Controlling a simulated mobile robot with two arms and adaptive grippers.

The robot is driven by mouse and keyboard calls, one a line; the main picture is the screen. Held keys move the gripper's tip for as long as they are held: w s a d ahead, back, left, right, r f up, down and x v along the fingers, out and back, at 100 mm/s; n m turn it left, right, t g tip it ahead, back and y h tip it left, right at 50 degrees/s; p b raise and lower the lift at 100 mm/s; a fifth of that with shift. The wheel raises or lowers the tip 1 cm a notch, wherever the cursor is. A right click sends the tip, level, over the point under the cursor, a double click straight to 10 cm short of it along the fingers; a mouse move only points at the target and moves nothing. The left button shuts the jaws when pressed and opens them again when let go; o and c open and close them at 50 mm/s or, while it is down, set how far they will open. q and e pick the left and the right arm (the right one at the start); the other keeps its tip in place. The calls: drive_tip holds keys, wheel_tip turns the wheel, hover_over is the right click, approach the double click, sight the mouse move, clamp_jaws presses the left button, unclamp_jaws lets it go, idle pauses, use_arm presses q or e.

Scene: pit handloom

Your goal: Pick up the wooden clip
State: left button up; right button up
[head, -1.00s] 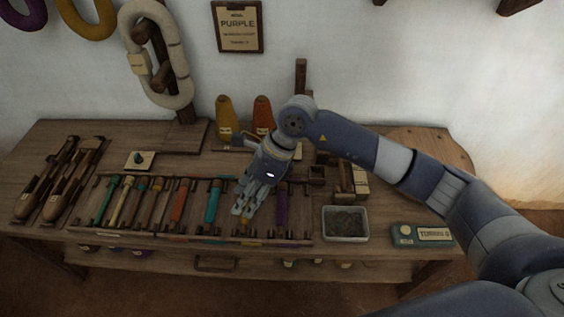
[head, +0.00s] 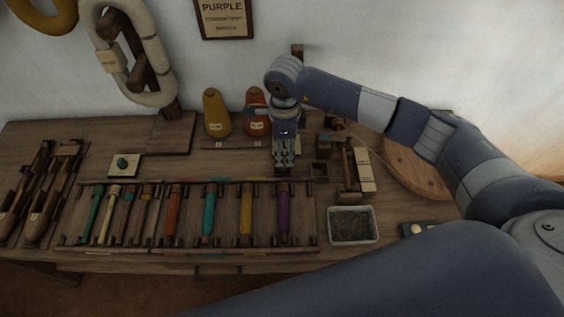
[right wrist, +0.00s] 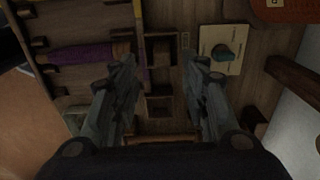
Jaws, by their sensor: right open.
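My right gripper (head: 284,168) points down behind the spool rack, just left of a small open wooden box (head: 318,170). In the right wrist view its two fingers (right wrist: 160,68) stand wide apart with nothing between them. Below the gap lie that box (right wrist: 160,108) and a similar wooden piece (right wrist: 162,52). A brown wooden bar (right wrist: 160,138) shows partly above my palm. I cannot tell which small wooden piece is the clip. My left gripper is not in view.
The rack holds several coloured spools, with a purple one (head: 284,212) nearest my gripper. Orange (head: 257,108) and yellow (head: 216,114) cones stand behind. A grey tray (head: 353,226) is at right. A card with a teal knob (right wrist: 223,52) lies beside my fingers.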

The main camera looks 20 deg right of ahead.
drive_tip(key=shift+f, duration=0.4)
drive_tip(key=shift+w+f, duration=0.1)
drive_tip(key=shift+f, duration=0.25)
wheel_tip(320, 180, down, 5)
drive_tip(key=shift+w+a+r+p, duration=0.1)
drive_tip(key=shift+a+r+p, duration=0.1)
drive_tip(key=shift+p, duration=0.25)
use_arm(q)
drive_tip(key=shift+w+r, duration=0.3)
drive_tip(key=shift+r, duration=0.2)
use_arm(e)
drive_tip(key=c, duration=0.9)
